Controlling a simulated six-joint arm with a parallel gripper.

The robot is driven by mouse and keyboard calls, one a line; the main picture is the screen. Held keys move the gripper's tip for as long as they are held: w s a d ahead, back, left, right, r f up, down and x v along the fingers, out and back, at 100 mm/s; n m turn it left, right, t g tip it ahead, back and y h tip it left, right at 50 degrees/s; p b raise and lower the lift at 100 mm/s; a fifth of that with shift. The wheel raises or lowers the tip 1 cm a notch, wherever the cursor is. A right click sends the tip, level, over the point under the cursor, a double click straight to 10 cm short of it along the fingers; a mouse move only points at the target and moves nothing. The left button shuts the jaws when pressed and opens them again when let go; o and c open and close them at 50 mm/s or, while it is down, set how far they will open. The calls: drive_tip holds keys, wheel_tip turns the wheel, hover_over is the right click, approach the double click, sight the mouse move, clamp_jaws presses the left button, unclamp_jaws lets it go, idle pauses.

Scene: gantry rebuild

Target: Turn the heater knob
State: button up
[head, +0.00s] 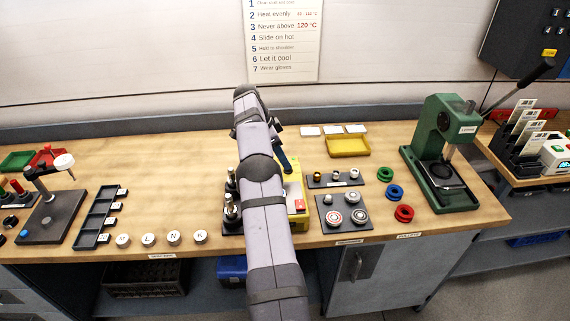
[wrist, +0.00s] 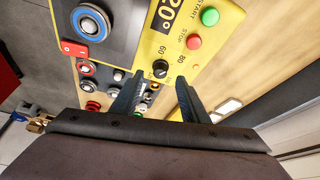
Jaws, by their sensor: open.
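The heater is a yellow unit (head: 297,193), partly hidden behind my arm in the head view. In the wrist view its yellow panel (wrist: 222,38) carries a round black knob (wrist: 160,68) with a white mark and the numbers 60 and 80 beside it. My gripper (wrist: 158,80) is open, its two dark fingers apart, with the knob showing between and just beyond the tips. I cannot tell how far the tips are from it. In the head view my gripper's fingers are mostly hidden behind my arm.
A yellow tray (head: 348,146), coloured rings (head: 395,193) and a green press (head: 440,150) stand right of the heater. A black rack (head: 97,218) stands left.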

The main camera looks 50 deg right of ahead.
drive_tip(key=shift+v, duration=1.85)
drive_tip(key=shift+s, duration=0.1)
